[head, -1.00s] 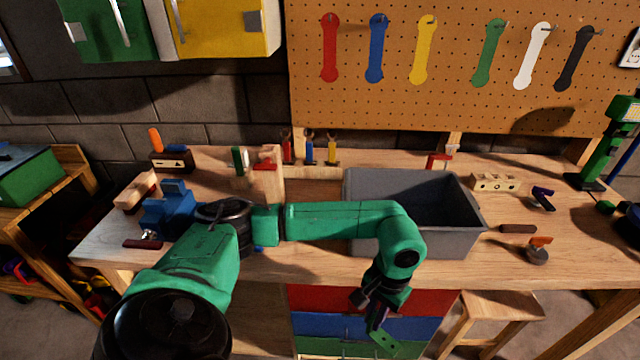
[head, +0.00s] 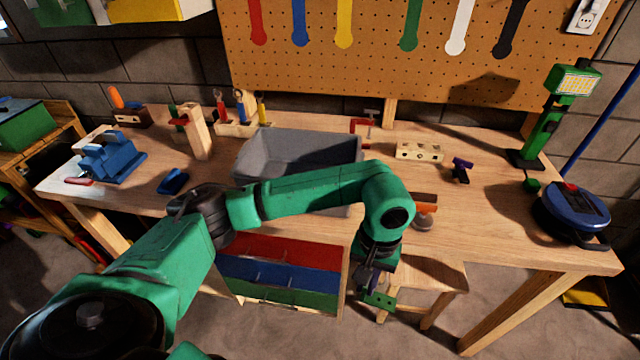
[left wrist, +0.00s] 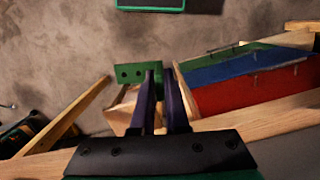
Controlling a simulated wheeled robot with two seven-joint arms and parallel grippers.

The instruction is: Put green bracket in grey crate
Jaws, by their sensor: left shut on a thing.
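The green bracket (head: 380,301), a flat plate with holes, hangs from my left gripper (head: 370,285), in front of and below the workbench's front edge. My left gripper is shut on it. In the left wrist view the bracket (left wrist: 136,74) sticks out to the left of the dark fingertips (left wrist: 165,82). The grey crate (head: 262,150) stands on the workbench, up and to the left of the gripper. My left forearm crosses in front of it and hides part of its front and right side. My right gripper is not seen.
The wooden workbench (head: 490,225) carries a blue vise (head: 112,160), a drilled wood block (head: 419,152), a green lamp (head: 540,130) and a blue round tool (head: 572,212). Below are a stool (head: 425,275) and coloured drawers (head: 285,270).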

